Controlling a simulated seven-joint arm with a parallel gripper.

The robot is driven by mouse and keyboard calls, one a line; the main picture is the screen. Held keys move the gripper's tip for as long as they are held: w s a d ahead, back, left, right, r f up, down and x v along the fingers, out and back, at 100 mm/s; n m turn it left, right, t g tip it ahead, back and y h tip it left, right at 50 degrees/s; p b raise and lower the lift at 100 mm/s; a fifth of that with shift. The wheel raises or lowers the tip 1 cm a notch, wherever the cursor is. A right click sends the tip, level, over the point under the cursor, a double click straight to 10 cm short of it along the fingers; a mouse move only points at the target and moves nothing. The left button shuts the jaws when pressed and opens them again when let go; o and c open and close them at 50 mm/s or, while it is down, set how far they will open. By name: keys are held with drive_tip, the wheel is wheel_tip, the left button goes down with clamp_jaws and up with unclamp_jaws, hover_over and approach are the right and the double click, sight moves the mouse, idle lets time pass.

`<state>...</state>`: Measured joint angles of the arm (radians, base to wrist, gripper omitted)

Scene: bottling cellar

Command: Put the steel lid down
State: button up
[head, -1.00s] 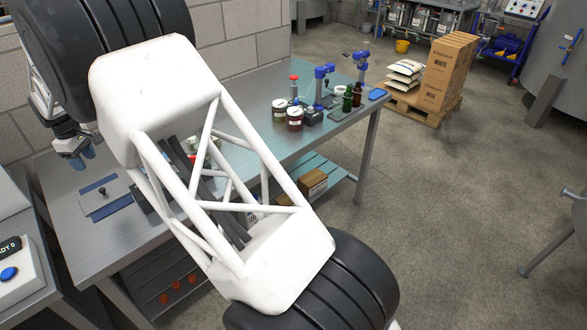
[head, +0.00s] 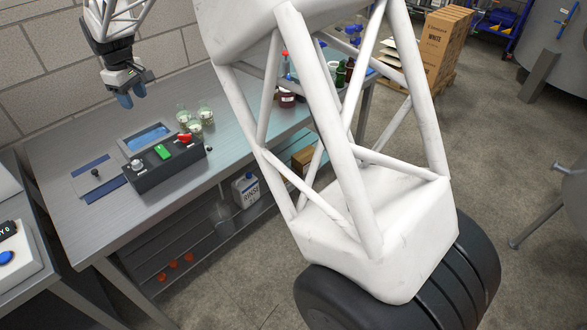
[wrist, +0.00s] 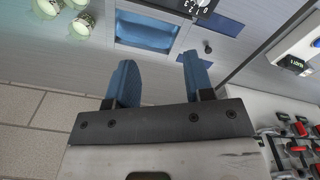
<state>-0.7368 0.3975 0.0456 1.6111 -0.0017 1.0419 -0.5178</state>
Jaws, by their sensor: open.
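The steel lid (head: 100,178), a flat grey plate with a small dark knob, lies on the bench between two blue strips (head: 90,165) in the head view. Its knob also shows in the wrist view, right of the fingertips. My gripper (head: 132,95) is open and empty, raised above the bench, up and to the right of the lid. Its blue fingers stand apart in the wrist view (wrist: 158,65), with nothing between them. A steel-rimmed basin with a blue inside (head: 146,137) is uncovered, right of the lid; it also shows in the wrist view (wrist: 145,35).
A dark control box (head: 165,168) with green and red controls stands in front of the basin. Several glasses (head: 193,120) stand to its right. My arm hides much of the bench's right part, where jars and bottles stand. The bench's front left is clear.

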drive_tip(key=s+d+r+m, duration=0.2)
drive_tip(key=s+d+r, duration=0.15)
drive_tip(key=d, duration=0.85)
drive_tip(key=s+d+r+m+t, duration=0.1)
drive_tip(key=s+d+r+m, duration=0.2)
drive_tip(key=d, duration=0.9)
drive_tip(key=s+d+r+m, duration=0.2)
drive_tip(key=s+d+r, duration=0.15)
drive_tip(key=d, duration=0.95)
drive_tip(key=s+d+m, duration=0.4)
drive_tip(key=s+d, duration=0.9)
drive_tip(key=d, duration=0.2)
drive_tip(key=s+d+f+m, duration=0.1)
drive_tip(key=s+d+f, duration=0.1)
drive_tip(key=s+d, duration=0.2)
drive_tip(key=s+d+f+m+t, duration=0.1)
drive_tip(key=s+d, duration=0.4)
drive_tip(key=s, duration=0.5)
wheel_tip(320, 180, down, 3)
drive_tip(key=shift+s+r+m, duration=0.15)
drive_tip(key=shift+s+m, duration=0.05)
drive_tip(key=shift+m, duration=0.6)
